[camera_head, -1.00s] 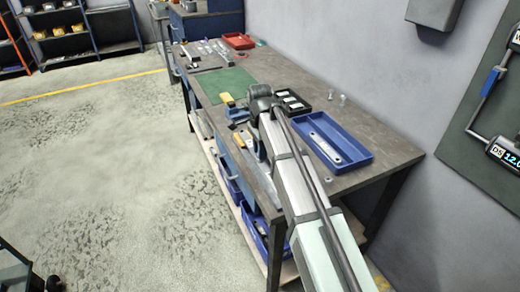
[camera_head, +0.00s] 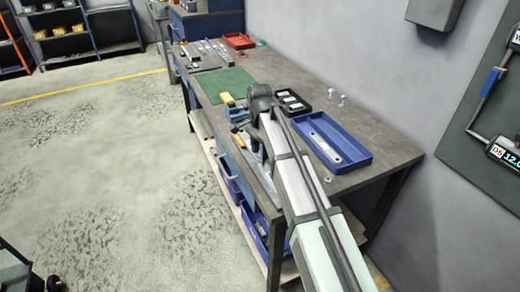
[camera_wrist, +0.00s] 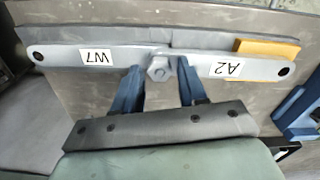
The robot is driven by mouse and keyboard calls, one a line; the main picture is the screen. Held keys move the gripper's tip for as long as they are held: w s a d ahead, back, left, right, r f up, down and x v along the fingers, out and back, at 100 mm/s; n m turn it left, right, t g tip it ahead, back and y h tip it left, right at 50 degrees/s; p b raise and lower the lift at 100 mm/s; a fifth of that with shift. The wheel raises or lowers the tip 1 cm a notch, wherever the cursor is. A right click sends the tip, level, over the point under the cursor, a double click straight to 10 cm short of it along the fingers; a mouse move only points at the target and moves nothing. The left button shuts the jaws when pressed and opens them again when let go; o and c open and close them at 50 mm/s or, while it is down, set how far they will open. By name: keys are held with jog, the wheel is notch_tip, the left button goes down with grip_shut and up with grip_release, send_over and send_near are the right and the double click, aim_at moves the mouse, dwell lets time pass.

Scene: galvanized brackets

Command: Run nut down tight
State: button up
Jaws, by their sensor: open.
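Two flat grey brackets, labelled W7 (camera_wrist: 95,57) and A2 (camera_wrist: 222,69), overlap end to end in the wrist view. A grey hex nut (camera_wrist: 158,70) sits at their overlap. My gripper (camera_wrist: 160,66) is open, with one blue finger on each side of the nut. Gaps show between the fingers and the nut. Whether the nut is seated flat cannot be told. In the head view my arm hides most of the gripper and the joint.
A yellow-orange block (camera_wrist: 258,47) lies against the A2 bracket, and a blue fixture (camera_wrist: 300,115) stands at right. On the bench are a blue tray (camera_head: 358,158) with a bracket, a black bin (camera_head: 291,101), upright bolts (camera_head: 343,99) and a green mat (camera_head: 224,84).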

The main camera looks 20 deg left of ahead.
jog(key=shift+n, duration=10.7)
grip_shut()
